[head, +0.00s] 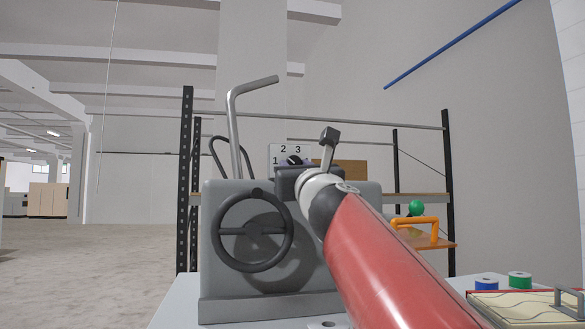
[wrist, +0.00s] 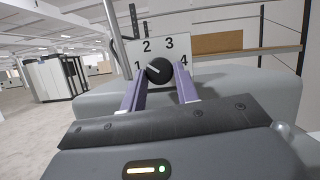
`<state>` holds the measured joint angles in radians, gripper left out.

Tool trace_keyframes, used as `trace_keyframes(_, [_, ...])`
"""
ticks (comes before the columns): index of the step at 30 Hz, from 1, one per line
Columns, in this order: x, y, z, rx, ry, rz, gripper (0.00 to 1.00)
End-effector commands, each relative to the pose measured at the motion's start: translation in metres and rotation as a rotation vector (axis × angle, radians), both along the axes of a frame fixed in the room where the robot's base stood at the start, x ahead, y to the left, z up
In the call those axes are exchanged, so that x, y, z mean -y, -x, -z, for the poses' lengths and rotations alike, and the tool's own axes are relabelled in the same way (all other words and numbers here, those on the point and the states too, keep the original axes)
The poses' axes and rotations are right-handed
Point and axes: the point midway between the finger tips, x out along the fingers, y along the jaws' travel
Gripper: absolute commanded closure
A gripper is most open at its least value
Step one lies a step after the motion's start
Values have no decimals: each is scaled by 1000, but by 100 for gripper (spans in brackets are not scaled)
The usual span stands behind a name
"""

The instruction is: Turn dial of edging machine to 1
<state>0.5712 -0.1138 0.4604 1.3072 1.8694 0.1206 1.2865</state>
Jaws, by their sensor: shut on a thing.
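The grey edging machine (head: 345,255) stands in front of me, with a dark handwheel (head: 253,230) on its front. A white panel with the numbers 1 to 4 (wrist: 158,45) rises behind its top. The round black dial (wrist: 159,70) sits low on the panel; its white mark points left, roughly toward the 1. My gripper (wrist: 159,80) is shut on the dial, with one purple finger on each side. In the head view the dial (head: 294,159) shows just above my gripper, which hides its lower part and the 4.
A bent grey bar (head: 234,120) rises from the machine's left. A metal shelf rack (head: 447,190) stands behind, with a green ball (head: 416,208) and an orange handle (head: 415,223). Blue (head: 486,286) and green (head: 520,280) spools lie at the lower right. Open floor is at left.

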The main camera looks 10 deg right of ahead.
Motion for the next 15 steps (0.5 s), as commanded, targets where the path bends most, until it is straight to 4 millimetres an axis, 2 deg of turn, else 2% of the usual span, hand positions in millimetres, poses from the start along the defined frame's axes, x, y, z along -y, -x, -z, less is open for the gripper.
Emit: trace_keyframes(15, [3,-1,0,-1,324,-2,92])
